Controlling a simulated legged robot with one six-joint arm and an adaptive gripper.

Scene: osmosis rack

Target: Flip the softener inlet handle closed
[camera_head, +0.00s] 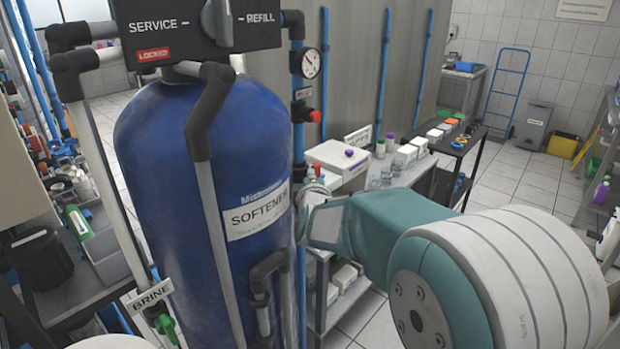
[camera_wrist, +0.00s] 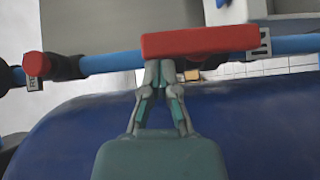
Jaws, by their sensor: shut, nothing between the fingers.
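The red inlet handle (camera_wrist: 200,41) is a long flat bar in the wrist view. It lies roughly along the blue pipe (camera_wrist: 112,63), overlapping it. My gripper (camera_wrist: 160,68) is shut and empty, with its fingertips at the lower edge of the handle, left of its middle. I cannot tell whether they touch it. In the head view my arm reaches to the right side of the blue softener tank (camera_head: 160,170). My fingers are hard to make out there, and the handle is mostly hidden.
A red knob (camera_wrist: 37,64) sticks out from the pipe; it also shows in the head view (camera_head: 315,116), below a pressure gauge (camera_head: 311,63). The tank wall curves close beneath my fingers. A bench with boxes (camera_head: 338,155) stands behind my arm.

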